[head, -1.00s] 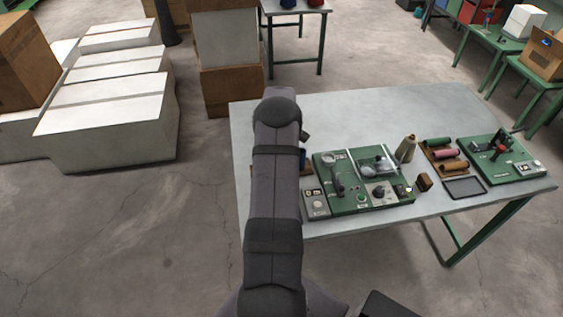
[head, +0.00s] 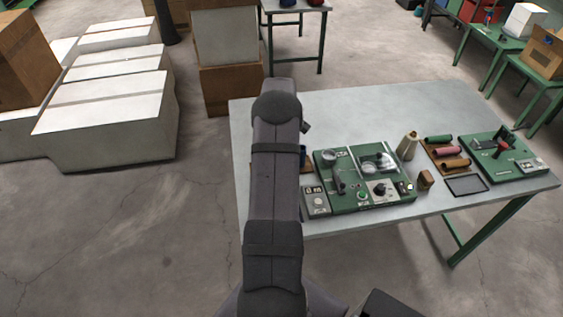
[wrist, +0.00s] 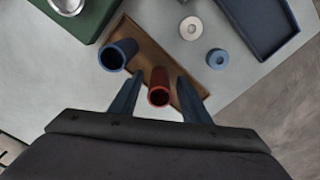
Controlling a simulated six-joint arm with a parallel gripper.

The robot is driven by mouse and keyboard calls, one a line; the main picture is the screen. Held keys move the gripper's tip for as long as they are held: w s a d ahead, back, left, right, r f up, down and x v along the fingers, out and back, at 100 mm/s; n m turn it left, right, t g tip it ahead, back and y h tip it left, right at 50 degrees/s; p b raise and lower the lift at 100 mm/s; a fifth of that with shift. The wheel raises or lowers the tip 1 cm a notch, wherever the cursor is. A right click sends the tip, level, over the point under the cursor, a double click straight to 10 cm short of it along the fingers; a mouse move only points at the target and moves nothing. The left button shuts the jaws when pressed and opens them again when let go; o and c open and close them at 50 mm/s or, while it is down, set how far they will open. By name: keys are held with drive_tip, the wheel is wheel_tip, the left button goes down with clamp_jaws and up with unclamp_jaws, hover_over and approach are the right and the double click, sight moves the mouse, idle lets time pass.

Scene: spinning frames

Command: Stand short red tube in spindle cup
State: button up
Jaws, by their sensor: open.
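A short red tube (wrist: 159,88) stands upright, its open end facing the wrist camera. My gripper (wrist: 162,80) is open, with one dark blue finger on each side of the red tube; I cannot tell whether they touch it. A brown tray (wrist: 139,32) lies under the tubes. A blue tube (wrist: 117,55) stands on it to the upper left. A round metallic cup (wrist: 68,4), perhaps the spindle cup, sits on a green panel (wrist: 88,22) at the top left, partly cut off. In the head view my arm hides the gripper and red tube.
Two small round pieces, one pale (wrist: 191,28) and one blue (wrist: 217,58), lie right of the tray near a dark blue bin (wrist: 262,25). The green control panel (head: 348,198), a cone spool (head: 408,145) and a rack of coloured rolls (head: 447,152) occupy the table (head: 345,112).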

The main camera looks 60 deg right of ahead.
wheel_tip(320, 180, up, 4)
drive_tip(key=shift+w+a+f+b, duration=0.1)
drive_tip(key=shift+w+a+b, duration=0.05)
drive_tip(key=shift+b, duration=0.8)
drive_tip(key=shift+o, duration=0.4)
drive_tip(key=shift+r, duration=0.45)
drive_tip(key=shift+r, duration=0.1)
drive_tip(key=shift+t+h, duration=0.3)
drive_tip(key=shift+h, duration=0.2)
drive_tip(key=r, duration=0.3)
drive_tip(key=d+r, duration=0.1)
drive_tip(key=r, duration=0.1)
drive_tip(key=shift+w+r+b, duration=0.2)
drive_tip(key=shift+r+b, duration=0.1)
drive_tip(key=shift+b, duration=0.05)
drive_tip(key=a+m+h, duration=0.1)
drive_tip(key=m, duration=0.2)
drive_tip(key=s+f+m+t+h, duration=0.1)
drive_tip(key=m, duration=0.2)
drive_tip(key=a+f+m+t, duration=0.1)
drive_tip(key=m, duration=0.2)
drive_tip(key=shift+s+a+h, duration=0.3)
drive_tip(key=shift+s+h, duration=0.1)
